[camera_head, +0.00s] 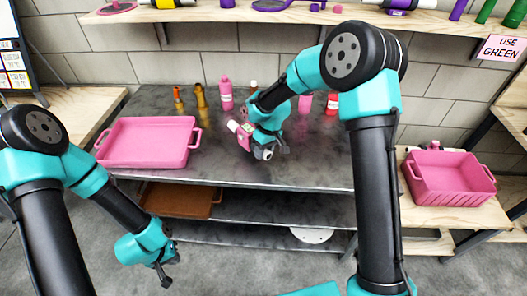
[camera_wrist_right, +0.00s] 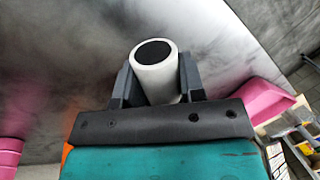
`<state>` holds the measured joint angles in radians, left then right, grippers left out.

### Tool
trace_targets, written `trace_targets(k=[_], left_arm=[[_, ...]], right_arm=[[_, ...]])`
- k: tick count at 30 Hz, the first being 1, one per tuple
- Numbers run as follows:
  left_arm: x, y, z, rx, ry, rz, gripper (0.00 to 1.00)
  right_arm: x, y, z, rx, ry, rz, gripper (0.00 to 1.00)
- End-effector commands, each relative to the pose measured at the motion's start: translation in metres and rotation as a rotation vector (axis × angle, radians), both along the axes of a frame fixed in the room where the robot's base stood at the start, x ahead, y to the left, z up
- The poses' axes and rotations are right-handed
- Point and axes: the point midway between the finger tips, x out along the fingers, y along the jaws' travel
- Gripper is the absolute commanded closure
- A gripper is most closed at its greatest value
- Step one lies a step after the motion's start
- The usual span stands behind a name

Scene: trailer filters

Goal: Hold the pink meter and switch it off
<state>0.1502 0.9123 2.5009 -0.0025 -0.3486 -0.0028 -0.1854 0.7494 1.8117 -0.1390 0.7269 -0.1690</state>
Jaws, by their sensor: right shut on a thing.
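The pink meter (camera_head: 244,138) is at my right gripper, above the dark metal table, in the head view. It has a pink body and a white end at its left. My right gripper (camera_head: 265,150) is shut on a white cylindrical part beside the pink body. In the right wrist view this white cylinder (camera_wrist_right: 157,84) with a dark round end sits between both fingers; the pink body and any switch cannot be made out there. My left gripper (camera_head: 163,272) hangs low at the left, in front of the table and far from the meter; its finger opening is unclear.
A pink tray (camera_head: 150,163) is on the table's left. A pink bin (camera_head: 450,196) stands on the wooden bench at right. Several bottles, including a pink one (camera_head: 226,94), line the table's back. A brown tray (camera_head: 180,202) lies on the lower shelf.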

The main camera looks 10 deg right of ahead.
Motion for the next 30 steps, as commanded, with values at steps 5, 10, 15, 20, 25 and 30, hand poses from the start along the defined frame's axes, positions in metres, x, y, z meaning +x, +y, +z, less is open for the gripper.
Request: trace_targets(k=[5, 10, 15, 20, 25, 30], left_arm=[[0.0, 0.0, 0.0, 0.0, 0.0, 0.0, 1.0], [0.0, 0.0, 0.0, 0.0, 0.0, 0.0, 1.0], [0.0, 0.0, 0.0, 0.0, 0.0, 0.0, 1.0], [0.0, 0.0, 0.0, 0.0, 0.0, 0.0, 1.0], [0.0, 0.0, 0.0, 0.0, 0.0, 0.0, 1.0], [0.0, 0.0, 0.0, 0.0, 0.0, 0.0, 1.0]], right_arm=[[0.0, 0.0, -0.002, 0.0, -0.001, 0.0, 0.97], [0.0, 0.0, -0.009, 0.0, 0.0, 0.0, 0.97], [0.0, 0.0, -0.015, 0.0, 0.0, 0.0, 0.97], [0.0, 0.0, -0.021, 0.0, 0.0, 0.0, 0.97], [0.0, 0.0, -0.028, 0.0, 0.0, 0.001, 0.97], [0.0, 0.0, -0.034, -0.001, 0.0, 0.0, 0.97]])
